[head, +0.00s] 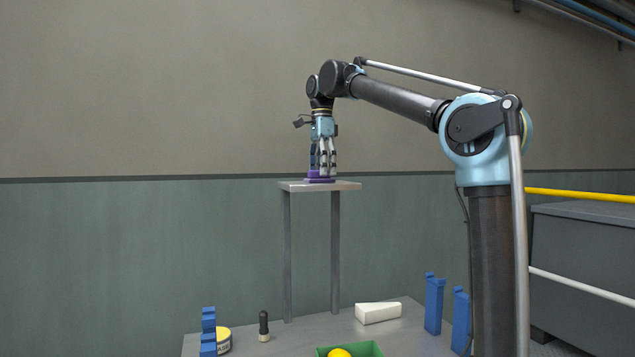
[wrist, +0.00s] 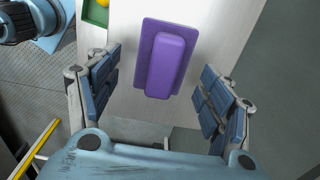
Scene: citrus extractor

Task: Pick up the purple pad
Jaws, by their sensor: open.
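The purple pad (wrist: 165,62) is a flat plate with a raised rounded block along its middle. It lies on a small raised shelf (wrist: 212,25), which stands on legs above the table in the head view (head: 346,186). My gripper (head: 324,172) points straight down over the pad in the head view, its fingertips close to the shelf top. In the wrist view my gripper (wrist: 160,85) is open, with blue-padded fingers on either side of the pad and visible gaps on both sides. In the head view the fingers partly hide the pad (head: 313,176).
On the table (head: 310,335) below are a white wedge (head: 378,312), a green tray (head: 365,349) with a yellow ball (head: 339,352), a dark-topped peg (head: 263,324), a yellow-topped tin (head: 223,339) and blue blocks (head: 434,303). A yellow rail (head: 580,195) is at right.

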